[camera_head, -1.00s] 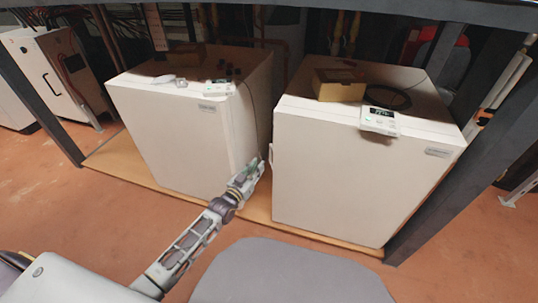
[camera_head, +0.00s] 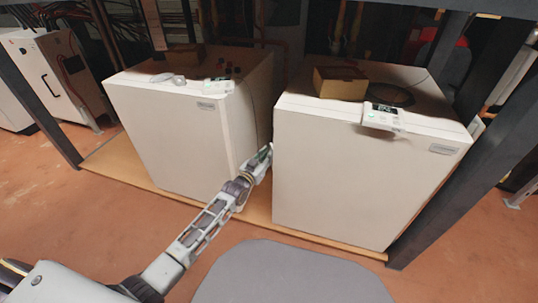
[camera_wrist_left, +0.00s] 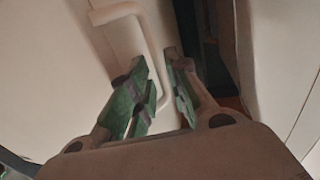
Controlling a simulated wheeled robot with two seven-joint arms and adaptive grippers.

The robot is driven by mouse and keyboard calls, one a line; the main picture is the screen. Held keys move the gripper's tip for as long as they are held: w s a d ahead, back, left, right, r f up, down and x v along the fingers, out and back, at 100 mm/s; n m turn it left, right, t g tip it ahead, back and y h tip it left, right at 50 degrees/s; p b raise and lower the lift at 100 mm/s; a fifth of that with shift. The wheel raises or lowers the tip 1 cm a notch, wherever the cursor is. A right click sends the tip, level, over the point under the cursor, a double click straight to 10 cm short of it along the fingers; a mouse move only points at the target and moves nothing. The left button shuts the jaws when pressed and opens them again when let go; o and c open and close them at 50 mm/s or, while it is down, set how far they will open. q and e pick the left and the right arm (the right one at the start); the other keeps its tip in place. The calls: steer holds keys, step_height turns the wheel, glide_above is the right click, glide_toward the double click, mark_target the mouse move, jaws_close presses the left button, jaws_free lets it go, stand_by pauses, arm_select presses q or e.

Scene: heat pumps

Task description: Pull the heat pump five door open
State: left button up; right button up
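Two white heat pumps stand side by side, a left one (camera_head: 180,130) and a right one (camera_head: 365,180). Both doors look shut; I cannot read which unit is number five. In the left wrist view, a pale bent bar handle (camera_wrist_left: 149,42) runs down between the green-padded fingers of the left gripper (camera_wrist_left: 158,62). The fingers are apart, around the handle's lower part; firm contact is not clear. My right gripper is not in view.
The units stand on a wooden platform (camera_head: 118,166) under a dark metal frame (camera_head: 455,155). A cardboard box (camera_head: 340,83) and a small control panel (camera_head: 382,117) sit on the right unit. Reddish floor (camera_head: 90,225) in front is open.

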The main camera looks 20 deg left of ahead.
arm_select(q)
steer(key=shift+b+x, duration=0.35)
steer(key=shift+x, duration=0.7)
steer(key=shift+c, duration=0.3)
jaws_close()
